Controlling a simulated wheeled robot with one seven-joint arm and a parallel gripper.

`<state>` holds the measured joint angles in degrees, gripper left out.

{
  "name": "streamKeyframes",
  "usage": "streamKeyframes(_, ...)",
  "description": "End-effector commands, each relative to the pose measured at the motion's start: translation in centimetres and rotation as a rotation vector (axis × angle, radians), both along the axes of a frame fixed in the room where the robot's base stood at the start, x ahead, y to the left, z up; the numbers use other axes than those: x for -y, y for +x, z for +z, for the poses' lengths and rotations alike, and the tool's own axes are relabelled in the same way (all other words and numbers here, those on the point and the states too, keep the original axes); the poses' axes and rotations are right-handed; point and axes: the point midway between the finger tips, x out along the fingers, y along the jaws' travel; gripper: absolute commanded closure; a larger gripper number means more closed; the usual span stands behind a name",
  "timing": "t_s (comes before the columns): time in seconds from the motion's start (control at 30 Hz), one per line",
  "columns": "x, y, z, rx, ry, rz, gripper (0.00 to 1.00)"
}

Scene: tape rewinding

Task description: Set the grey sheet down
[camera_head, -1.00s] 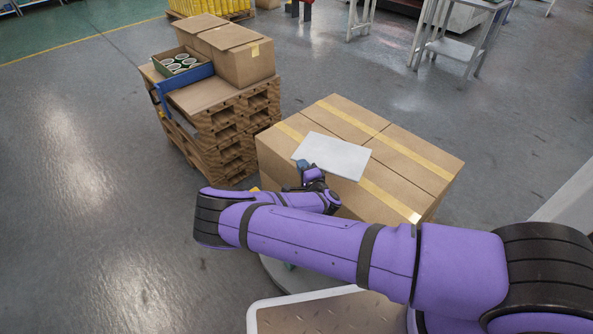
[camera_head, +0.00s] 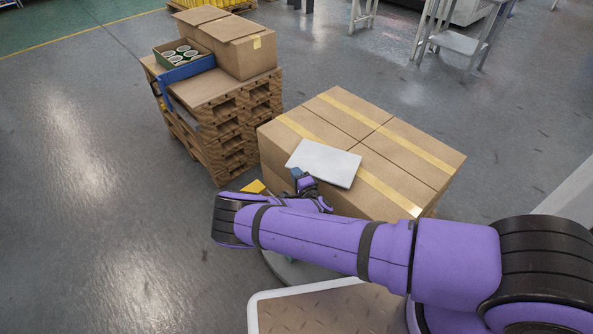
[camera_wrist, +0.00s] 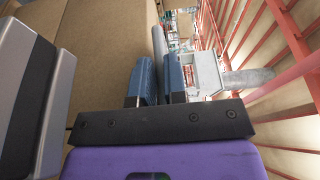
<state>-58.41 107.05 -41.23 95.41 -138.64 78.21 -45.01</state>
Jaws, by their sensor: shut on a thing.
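The grey sheet (camera_head: 324,163) is a flat, pale rectangle over the near left part of the taped carton top in the head view. My gripper (camera_head: 298,174) is at the sheet's near left edge and is shut on it. In the wrist view the sheet shows edge-on as a thin grey strip (camera_wrist: 159,46) between the two blue fingers (camera_wrist: 160,82). The head view does not clearly show whether the sheet touches the cartons.
Taped cardboard cartons (camera_head: 411,155) form a block under the sheet. To the left, stacked pallets (camera_head: 225,130) carry more boxes (camera_head: 240,55) and a tray of round items (camera_head: 180,55). A yellow object (camera_head: 253,187) shows beside my arm. Open floor lies at left.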

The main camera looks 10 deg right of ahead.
Motion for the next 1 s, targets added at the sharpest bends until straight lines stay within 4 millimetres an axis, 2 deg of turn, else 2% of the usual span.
streamKeyframes(0.2,0.1,0.0,-0.7,0.0,-0.001,-0.001,1.0)
streamKeyframes(1.0,0.1,0.0,-1.3,0.001,-0.001,-0.001,1.0)
